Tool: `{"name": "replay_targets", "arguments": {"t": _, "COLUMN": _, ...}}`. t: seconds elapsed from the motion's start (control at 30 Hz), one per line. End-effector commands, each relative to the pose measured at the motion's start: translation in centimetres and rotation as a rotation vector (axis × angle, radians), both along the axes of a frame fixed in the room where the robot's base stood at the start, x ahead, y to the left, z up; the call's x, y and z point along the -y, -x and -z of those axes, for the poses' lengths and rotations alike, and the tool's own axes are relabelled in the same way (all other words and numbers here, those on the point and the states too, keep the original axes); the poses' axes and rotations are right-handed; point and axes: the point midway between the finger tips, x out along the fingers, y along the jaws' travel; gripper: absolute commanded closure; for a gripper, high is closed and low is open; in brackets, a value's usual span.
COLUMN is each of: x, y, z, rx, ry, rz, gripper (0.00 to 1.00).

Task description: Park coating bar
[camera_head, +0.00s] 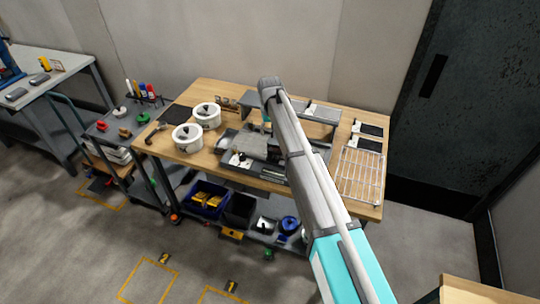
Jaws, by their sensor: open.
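A grey flat coating machine (231,158) sits at the middle of the wooden workbench (217,177). My arm reaches in from the lower right and crosses in front of the machine, covering its right part. I cannot pick out the coating bar with certainty. A grey raised shelf (318,115) stands along the back of the bench, partly behind my arm.
Two white round pots (187,138) stand at the bench's left. A wire rack (361,176) lies at the right, with dark panels (369,130) behind it. A tool cart (122,128) stands left of the bench. Bins (206,199) sit on the lower shelf. The front floor is clear.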

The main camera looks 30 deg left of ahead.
Motion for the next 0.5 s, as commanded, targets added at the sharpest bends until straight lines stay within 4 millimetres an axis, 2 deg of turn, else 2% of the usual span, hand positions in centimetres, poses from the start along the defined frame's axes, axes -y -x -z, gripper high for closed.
{"name": "replay_targets", "arguments": {"t": 0.27, "x": 0.0, "y": 0.0, "z": 1.1, "rx": 0.000, "ry": 0.000, "rz": 0.000, "gripper": 0.35}}
{"name": "replay_targets", "arguments": {"t": 0.5, "x": 0.0, "y": 0.0, "z": 2.9, "rx": 0.000, "ry": 0.000, "rz": 0.000, "gripper": 0.35}}
